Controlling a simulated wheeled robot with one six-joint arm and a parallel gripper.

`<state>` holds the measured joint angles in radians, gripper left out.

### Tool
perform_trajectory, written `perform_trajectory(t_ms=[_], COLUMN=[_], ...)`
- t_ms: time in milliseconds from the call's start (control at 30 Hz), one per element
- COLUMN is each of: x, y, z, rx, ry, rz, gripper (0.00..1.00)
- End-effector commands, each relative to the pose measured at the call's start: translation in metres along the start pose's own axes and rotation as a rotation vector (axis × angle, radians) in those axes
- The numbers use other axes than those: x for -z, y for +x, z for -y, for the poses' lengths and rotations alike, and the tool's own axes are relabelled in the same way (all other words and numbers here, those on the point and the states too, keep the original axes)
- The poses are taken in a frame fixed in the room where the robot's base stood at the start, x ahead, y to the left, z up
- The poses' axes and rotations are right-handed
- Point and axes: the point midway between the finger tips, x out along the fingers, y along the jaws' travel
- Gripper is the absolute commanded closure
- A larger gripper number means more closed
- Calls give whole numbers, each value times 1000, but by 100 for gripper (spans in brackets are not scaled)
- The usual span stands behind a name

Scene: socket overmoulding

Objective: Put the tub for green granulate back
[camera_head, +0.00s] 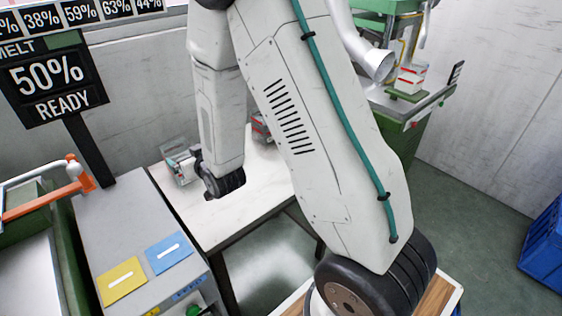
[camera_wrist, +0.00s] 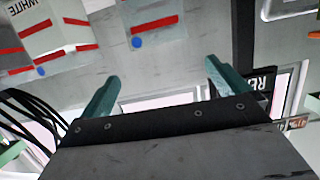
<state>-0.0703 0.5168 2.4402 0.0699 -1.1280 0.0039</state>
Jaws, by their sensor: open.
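My gripper (camera_wrist: 161,76) is open in the wrist view, with two teal fingers spread apart and nothing between them. Beyond the fingertips is a pale tub with red bands and a blue dot (camera_wrist: 152,22). To its left is another red-banded tub (camera_wrist: 52,36), marked WHITE upside down. In the head view a clear tub (camera_head: 181,168) stands on the white table, beside the dark end of my arm. Part of a red and white container (camera_head: 260,128) shows behind my arm. I cannot tell which tub is for green granulate; no green label is readable.
The white table (camera_head: 215,225) is mostly bare at the front. A grey cabinet (camera_head: 135,235) with yellow and blue plates stands left of it, under a READY sign (camera_head: 52,82). A green machine (camera_head: 408,105) holding a red and white box stands right. A blue crate (camera_head: 545,245) is far right.

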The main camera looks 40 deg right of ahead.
Motion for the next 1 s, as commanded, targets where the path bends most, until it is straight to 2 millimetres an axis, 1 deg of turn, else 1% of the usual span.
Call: perform_trajectory(t_ms=[33, 167, 267, 367, 400, 467, 500, 567, 600, 667, 700, 767, 800, 900, 1000], x=[18, 43, 59, 72, 77, 82, 86, 90, 92, 95, 96, 96, 96, 94, 92], y=[-6, -32, -61, -97, -114, -141, -160, -191, -212, -246, -269, -302, -323, -367, -398], z=[-1, -3, -5, -6, -7, -9, -11, -13, -14, -15, -16, -18, -19, -21, -22], rx=[1, 4, 7, 9, 10, 13, 6, 4, 4, 2, 0, -3, -5, -11, -15], ry=[3, 7, 7, 5, 4, 4, 1, -2, -3, -5, -6, -8, -9, -11, -12], rz=[43, 205, 331, 456, 505, 581, 631, 705, 755, 830, 879, 951, 993, 1085, 1150], gripper=[0, 0, 0, 0, 0, 0, 0, 0, 0, 0, 0, 0, 0, 0, 0])
